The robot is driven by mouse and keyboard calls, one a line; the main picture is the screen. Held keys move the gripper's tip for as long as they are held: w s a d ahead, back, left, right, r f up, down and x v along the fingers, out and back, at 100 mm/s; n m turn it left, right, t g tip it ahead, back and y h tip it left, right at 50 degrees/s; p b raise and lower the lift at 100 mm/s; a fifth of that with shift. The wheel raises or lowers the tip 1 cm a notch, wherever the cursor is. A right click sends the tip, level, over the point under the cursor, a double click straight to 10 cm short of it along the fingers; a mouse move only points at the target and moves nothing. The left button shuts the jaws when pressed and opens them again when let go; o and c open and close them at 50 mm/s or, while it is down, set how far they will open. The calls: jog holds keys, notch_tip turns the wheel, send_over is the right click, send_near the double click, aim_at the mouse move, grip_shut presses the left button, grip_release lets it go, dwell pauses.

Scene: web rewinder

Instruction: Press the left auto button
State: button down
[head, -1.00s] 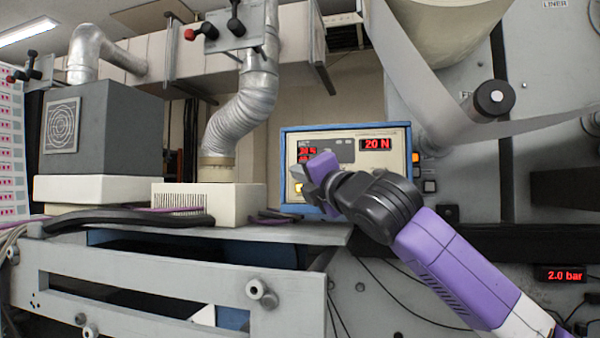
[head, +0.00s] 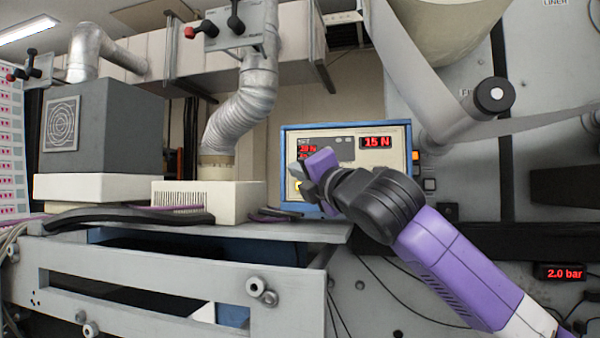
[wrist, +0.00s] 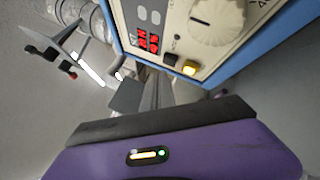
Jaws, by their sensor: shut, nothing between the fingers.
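The blue-framed control box (head: 349,128) stands in the middle of the head view, and its right display (head: 376,142) reads 15 N. My gripper (head: 306,181) is shut and empty in front of the box's lower left front. A lit yellow button (head: 297,187) shows just left of the fingers; it is partly covered. In the wrist view the lit yellow button (wrist: 190,68) sits next to a dark button (wrist: 170,58), below a large cream knob (wrist: 216,18). My fingers (wrist: 145,96) show below and left of the buttons. I cannot read an auto label or tell contact.
A white vented box (head: 215,205) stands left of the control box on a grey shelf (head: 290,233). A silver duct (head: 245,105) rises above it. A roller (head: 493,97) with web is at the right. Free wall shows above the control box.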

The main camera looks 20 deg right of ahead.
jog(key=shift+s+a, duration=0.1)
jog(key=s+a, duration=0.1)
jog(key=s, duration=0.1)
jog(key=s+a+b, duration=0.1)
jog(key=s+a, duration=0.1)
jog(key=shift+s+a+b, duration=0.15)
jog(key=shift+s+b, duration=0.15)
jog(key=shift+s, duration=0.05)
dwell(0.3)
dwell(0.3)
